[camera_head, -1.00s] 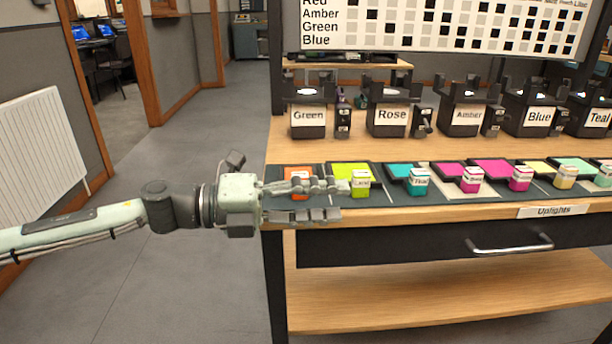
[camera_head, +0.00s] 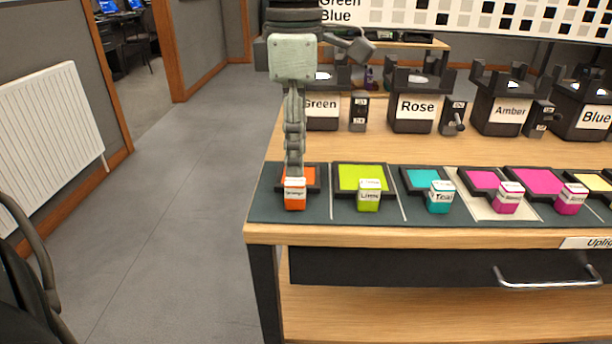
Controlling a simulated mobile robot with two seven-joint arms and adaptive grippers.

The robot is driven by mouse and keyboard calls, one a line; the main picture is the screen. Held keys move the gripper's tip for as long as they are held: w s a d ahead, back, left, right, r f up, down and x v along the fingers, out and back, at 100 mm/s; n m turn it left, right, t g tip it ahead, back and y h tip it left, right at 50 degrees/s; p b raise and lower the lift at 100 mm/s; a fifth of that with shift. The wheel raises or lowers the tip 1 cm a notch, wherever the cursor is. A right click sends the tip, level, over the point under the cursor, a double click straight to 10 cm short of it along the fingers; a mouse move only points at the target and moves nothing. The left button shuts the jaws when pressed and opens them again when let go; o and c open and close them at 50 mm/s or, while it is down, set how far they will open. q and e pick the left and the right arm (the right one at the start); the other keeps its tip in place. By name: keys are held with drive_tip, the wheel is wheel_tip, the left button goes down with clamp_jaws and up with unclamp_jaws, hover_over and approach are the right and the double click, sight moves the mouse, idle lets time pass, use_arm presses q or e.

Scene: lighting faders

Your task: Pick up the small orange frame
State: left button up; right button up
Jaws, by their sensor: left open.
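The small orange frame (camera_head: 310,176) lies flat at the left end of the row on the dark mat, a black-edged square with an orange middle. Its orange tab with a white label (camera_head: 295,195) faces the table's front edge. My left gripper (camera_head: 294,172) points down over the frame, and its fingers hide part of the orange middle. The fingers are seen edge-on, so the gap between them does not show. The fingertips end just behind the tab; I cannot tell whether they touch it. The frame still lies on the mat. My right gripper is not in view.
Lime (camera_head: 350,178), teal (camera_head: 421,179) and several pink and yellow frames continue the row to the right. Black lamp holders labelled Green (camera_head: 322,104), Rose (camera_head: 417,106), Amber and Blue stand behind. Left of the table is open floor (camera_head: 190,200).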

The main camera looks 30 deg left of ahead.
sight(298, 181)
use_arm(q)
wheel_tip(298, 181, down, 6)
drive_tip(key=shift+d+r, duration=0.1)
drive_tip(key=shift+f, duration=0.35)
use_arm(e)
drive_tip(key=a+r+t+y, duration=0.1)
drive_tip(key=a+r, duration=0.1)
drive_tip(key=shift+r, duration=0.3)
use_arm(q)
clamp_jaws()
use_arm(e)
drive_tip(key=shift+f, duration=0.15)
